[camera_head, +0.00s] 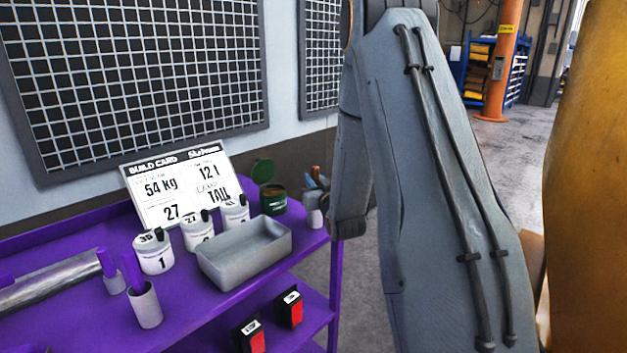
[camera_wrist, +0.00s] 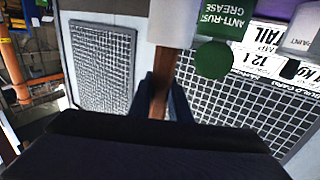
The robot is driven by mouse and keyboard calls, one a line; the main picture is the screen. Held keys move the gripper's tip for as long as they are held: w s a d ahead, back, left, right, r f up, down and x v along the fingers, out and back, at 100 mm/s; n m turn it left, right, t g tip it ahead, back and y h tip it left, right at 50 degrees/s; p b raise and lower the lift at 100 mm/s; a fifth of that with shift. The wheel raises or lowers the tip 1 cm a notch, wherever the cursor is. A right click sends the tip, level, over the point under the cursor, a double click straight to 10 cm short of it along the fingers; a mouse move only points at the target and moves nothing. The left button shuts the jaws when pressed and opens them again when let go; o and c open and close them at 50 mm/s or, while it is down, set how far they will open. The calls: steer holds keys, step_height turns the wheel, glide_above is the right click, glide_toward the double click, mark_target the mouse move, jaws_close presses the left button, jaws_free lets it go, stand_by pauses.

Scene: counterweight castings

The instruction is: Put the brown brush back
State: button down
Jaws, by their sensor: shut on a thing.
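The brown brush shows as a brown handle (camera_wrist: 160,97) in the wrist view, between the dark blue fingers of my gripper (camera_wrist: 165,88). My gripper is shut on it. The handle runs to the rim of a light grey cup (camera_wrist: 172,22); the brush's far end is hidden, and I cannot tell how deep it sits. In the head view my gripper (camera_head: 315,184) shows small beside my arm, just above the cup (camera_head: 315,218) at the right end of the purple cart (camera_head: 215,330).
The green anti-rust grease tin (camera_head: 273,199), its lid (camera_head: 263,171) raised, stands close left of the cup. A grey tray (camera_head: 245,253), white paint pots (camera_head: 153,252) and a build card (camera_head: 180,187) stand further left. A purple-handled tool stands in another cup (camera_head: 146,306) at the front left.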

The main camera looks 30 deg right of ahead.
steer(key=shift+f+b, duration=0.75)
steer(key=shift+f, duration=0.3)
steer(key=c, duration=1.6)
jaws_free()
steer(key=shift+o, duration=0.2)
steer(key=s+a+b, duration=0.1)
steer(key=s, duration=0.6)
steer(key=shift+s+a+b, duration=0.15)
steer(key=shift+s+b, duration=0.25)
